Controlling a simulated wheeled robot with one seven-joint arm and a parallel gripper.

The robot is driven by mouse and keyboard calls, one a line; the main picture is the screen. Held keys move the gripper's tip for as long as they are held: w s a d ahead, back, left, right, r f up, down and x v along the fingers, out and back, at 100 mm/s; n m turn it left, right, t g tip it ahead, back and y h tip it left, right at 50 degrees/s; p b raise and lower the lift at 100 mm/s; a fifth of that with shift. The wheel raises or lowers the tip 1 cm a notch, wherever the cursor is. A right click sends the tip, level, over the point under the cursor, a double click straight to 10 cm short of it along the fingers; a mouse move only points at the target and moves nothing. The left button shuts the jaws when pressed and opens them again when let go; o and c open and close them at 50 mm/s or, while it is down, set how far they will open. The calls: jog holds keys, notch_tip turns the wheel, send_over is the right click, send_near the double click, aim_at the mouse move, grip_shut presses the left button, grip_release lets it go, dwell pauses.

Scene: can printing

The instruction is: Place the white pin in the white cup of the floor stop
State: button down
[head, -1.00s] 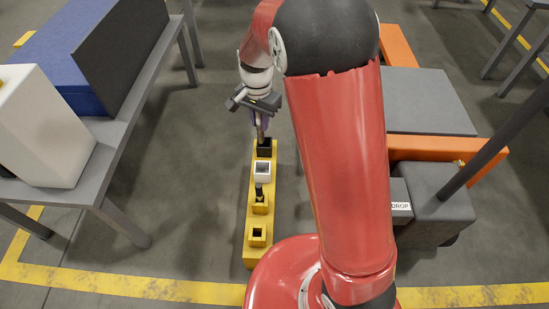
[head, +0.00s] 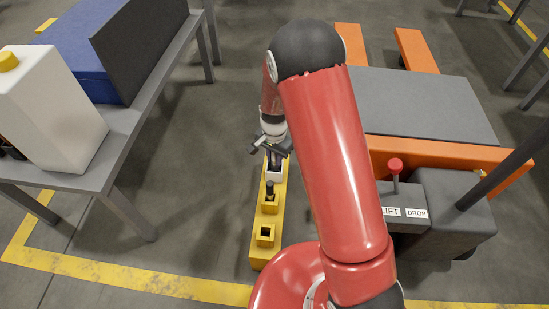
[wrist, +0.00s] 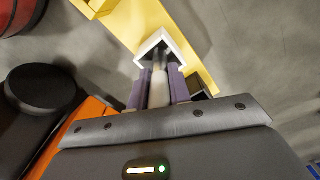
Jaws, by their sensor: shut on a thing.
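The floor stop (head: 258,252) is a long yellow bar on the floor with a row of square cups. Its white cup (head: 275,177) is under my gripper (head: 271,156); it also shows in the wrist view (wrist: 187,49). In the wrist view my gripper (wrist: 159,77) has its purple fingers shut on the white pin (wrist: 158,90). The pin's far end is at the white cup's opening; I cannot tell whether it is inside. A dark pin (head: 270,188) stands in a yellow cup on the near side of the white one.
A dark cup (wrist: 198,87) shows beside the right finger. A grey table (head: 120,140) with a white container (head: 55,110) is on the left. An orange lift truck with a red-knobbed lever (head: 395,166) is on the right.

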jog(key=shift+f, duration=0.25)
jog(key=c, duration=1.3)
grip_release()
